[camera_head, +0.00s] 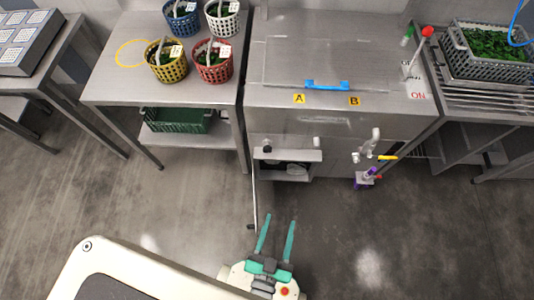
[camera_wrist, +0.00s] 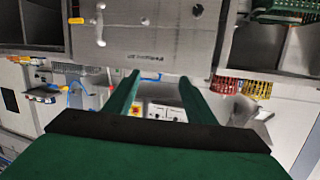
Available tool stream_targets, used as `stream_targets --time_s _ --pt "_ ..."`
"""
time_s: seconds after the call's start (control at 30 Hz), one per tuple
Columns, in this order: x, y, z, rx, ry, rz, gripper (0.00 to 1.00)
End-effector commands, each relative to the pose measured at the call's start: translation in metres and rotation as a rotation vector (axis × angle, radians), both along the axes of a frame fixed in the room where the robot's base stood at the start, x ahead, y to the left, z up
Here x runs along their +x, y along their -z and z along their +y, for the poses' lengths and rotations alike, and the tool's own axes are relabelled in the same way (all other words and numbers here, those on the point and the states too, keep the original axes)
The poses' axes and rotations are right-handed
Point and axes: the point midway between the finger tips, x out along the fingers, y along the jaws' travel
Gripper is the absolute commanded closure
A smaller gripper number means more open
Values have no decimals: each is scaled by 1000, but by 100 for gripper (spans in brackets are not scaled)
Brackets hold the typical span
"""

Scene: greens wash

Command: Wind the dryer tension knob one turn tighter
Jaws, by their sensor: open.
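The steel machine (camera_head: 300,62) has labels A and B and a blue handle (camera_head: 328,85) on its top. A black knob (camera_head: 267,149) is on the small open box at its lower front. A purple-and-grey fitting (camera_head: 365,179) sits low at its front right. I cannot tell which of these is the dryer tension knob. My gripper (camera_head: 279,218) is open and empty, with green fingers apart, above the floor in front of the machine and short of it. In the wrist view, my gripper (camera_wrist: 158,88) has nothing between its fingers, and the steel front (camera_wrist: 148,35) is beyond them.
A steel table (camera_head: 125,60) at left holds several coloured baskets and a yellow ring (camera_head: 134,53). A green crate (camera_head: 174,121) is on its lower shelf. A red-topped lever (camera_head: 427,32) stands near ON. A grey crate of greens (camera_head: 462,70) is at right. The floor (camera_head: 390,245) is clear.

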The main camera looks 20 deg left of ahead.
Motion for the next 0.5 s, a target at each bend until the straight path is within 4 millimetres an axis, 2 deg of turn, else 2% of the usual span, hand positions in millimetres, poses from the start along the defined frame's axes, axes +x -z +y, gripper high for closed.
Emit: stream_targets --time_s 0.17,0.5 --pt "-8 -19 -5 -39 -4 7 50" --pt "11 18 0 -90 -57 -21 50"
